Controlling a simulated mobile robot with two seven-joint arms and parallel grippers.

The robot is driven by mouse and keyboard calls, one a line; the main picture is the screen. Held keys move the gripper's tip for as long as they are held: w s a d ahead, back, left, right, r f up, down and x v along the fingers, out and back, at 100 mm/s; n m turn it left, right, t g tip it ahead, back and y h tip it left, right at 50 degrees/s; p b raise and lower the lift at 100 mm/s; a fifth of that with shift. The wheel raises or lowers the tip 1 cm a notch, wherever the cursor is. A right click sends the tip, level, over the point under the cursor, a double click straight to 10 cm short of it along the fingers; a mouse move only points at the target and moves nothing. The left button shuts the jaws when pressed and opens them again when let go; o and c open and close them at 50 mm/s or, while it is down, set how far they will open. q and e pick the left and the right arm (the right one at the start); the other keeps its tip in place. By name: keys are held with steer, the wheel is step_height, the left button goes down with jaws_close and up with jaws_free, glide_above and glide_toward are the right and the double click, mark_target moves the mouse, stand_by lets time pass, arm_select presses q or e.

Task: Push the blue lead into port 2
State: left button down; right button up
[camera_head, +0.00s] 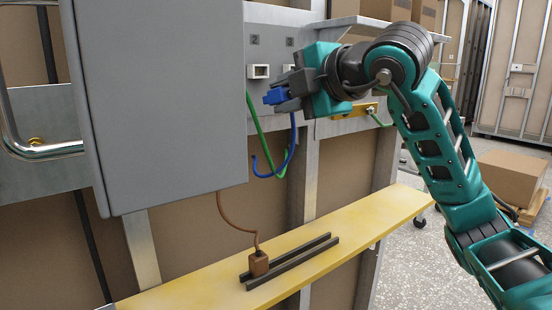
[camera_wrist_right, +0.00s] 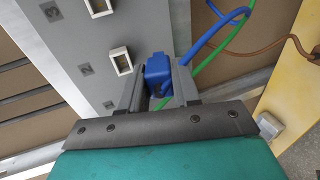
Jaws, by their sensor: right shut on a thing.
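My right gripper (camera_head: 284,94) is shut on the blue lead's plug (camera_head: 273,97). The plug also shows between the fingers (camera_wrist_right: 158,80) in the right wrist view as a blue block (camera_wrist_right: 157,68). The blue lead's cable (camera_head: 268,174) hangs below in a loop. Port 2 (camera_head: 260,71) is a white-framed socket under a "2" label on the grey panel. In the head view the plug appears just below and right of it, apart from it. My left gripper is out of view.
A second socket (camera_head: 288,68) sits right of port 2. A green cable (camera_head: 257,125) hangs close to the blue one. A large grey box (camera_head: 160,100) stands left. A brown plug (camera_head: 259,264) rests on the yellow shelf (camera_head: 370,222) by dark rails (camera_head: 292,262).

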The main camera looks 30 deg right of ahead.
mark_target(284, 87)
steer(key=s+r+t+b, duration=0.2)
steer(key=s+r+t, duration=0.1)
steer(key=s, duration=0.2)
steer(key=shift+r+b, duration=0.25)
steer(key=shift+b, duration=0.05)
steer(key=shift+s+d, duration=0.1)
steer(key=shift+w+a+p, duration=0.2)
steer(key=shift+w+p, duration=0.35)
steer(key=shift+w, duration=2.35)
steer(key=shift+w+a, duration=0.1)
steer(key=shift+w, duration=1.2)
steer(key=o, duration=1.1)
steer(key=shift+s, duration=0.1)
steer(key=s+d, duration=0.1)
steer(key=s, duration=1.1)
steer(key=shift+s, duration=0.3)
